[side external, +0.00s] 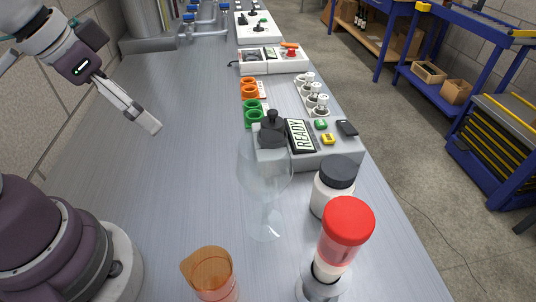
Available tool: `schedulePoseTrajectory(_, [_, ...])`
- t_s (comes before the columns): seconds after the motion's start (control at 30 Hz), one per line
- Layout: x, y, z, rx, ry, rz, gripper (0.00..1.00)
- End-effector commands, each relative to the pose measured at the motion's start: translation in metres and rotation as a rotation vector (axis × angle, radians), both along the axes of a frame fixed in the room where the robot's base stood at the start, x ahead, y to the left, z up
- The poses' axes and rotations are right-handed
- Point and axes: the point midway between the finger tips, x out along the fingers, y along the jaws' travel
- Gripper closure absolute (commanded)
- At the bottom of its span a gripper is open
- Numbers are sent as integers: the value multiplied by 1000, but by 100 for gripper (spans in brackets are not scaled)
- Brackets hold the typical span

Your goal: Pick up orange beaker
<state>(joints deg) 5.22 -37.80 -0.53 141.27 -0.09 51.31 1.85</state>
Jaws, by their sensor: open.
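The orange beaker (213,275) is clear orange, with a spout at its left rim. It stands at the bottom of the side external view on the grey metal table, and its base is cut off by the frame edge. My gripper (150,124) is in the upper left, above the table and well apart from the beaker, pointing down to the right. It is empty. Its fingers overlap from this angle, so the gap between them is hard to see.
A clear wine glass (265,180) stands right of and beyond the beaker. A red-capped container (347,222) and a black-lidded white jar (333,187) stand further right. A control box reading READY (302,135) sits behind them. The table's left middle (175,185) is clear.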

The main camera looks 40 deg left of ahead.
Motion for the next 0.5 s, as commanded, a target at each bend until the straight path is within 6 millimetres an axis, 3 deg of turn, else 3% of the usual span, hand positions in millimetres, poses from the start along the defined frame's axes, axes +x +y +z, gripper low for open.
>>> schedulePoseTrajectory(0.13, [-2,-68,-29,104,180,-478,9])
schedulePoseTrajectory(0.2, [-14,-99,-45,161,252,-699,9])
schedulePoseTrajectory(0.3, [-34,-129,-66,230,326,-942,9])
schedulePoseTrajectory(0.5, [-53,-147,-94,282,379,-1105,9])
